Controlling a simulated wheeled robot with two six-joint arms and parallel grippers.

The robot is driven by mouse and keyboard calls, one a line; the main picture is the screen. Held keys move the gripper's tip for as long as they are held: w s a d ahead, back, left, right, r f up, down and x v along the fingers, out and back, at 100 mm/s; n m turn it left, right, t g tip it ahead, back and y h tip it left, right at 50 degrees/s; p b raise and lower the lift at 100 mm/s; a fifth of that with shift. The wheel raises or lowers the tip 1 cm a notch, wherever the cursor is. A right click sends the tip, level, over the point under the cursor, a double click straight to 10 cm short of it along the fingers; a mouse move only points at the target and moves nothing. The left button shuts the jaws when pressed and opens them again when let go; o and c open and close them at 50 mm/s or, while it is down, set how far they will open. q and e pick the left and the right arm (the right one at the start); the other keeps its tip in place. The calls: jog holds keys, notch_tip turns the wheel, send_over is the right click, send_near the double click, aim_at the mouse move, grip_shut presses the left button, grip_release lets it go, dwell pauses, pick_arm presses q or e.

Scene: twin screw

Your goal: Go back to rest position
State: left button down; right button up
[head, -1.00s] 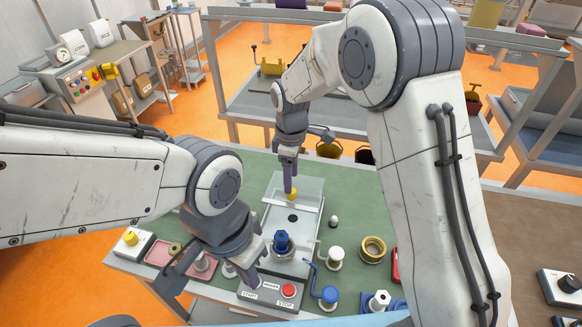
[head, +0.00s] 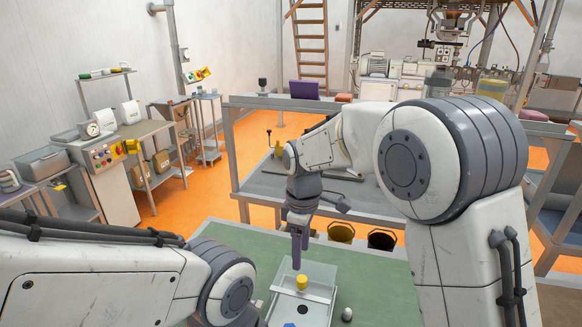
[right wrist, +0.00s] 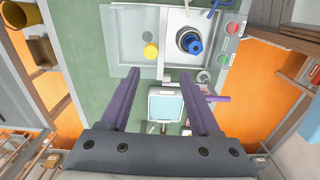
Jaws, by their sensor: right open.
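My right gripper (head: 299,250) points down over the green bench (head: 226,232), just above and behind a yellow cylinder (head: 302,282) in the head view. In the right wrist view its purple fingers (right wrist: 160,76) are apart with nothing between them. The yellow cylinder (right wrist: 151,51) sits on a pale fixture plate (right wrist: 125,28), apart from the fingers. The lower part of the fixture is cut off in the head view. My left arm comes in from the left, and its gripper is below the frame.
A blue-topped part (right wrist: 190,41) stands on the fixture near red (right wrist: 233,27) and green (right wrist: 222,60) buttons. A small pale knob (head: 347,314) stands right of the fixture. A grey back bench (head: 262,185) stands beyond orange floor, with dark buckets (head: 382,240) nearby.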

jog(key=s+f+m+b, duration=0.2)
jog(key=s+m, duration=0.1)
jog(key=s, duration=1)
jog(key=s+d+f+m+y+b, duration=0.1)
jog(key=s+f+m, duration=0.1)
jog(key=s, duration=1.2)
jog(key=shift+d+m+b, duration=0.2)
jog(key=shift+m+b, duration=0.2)
jog(key=shift+m, duration=0.5)
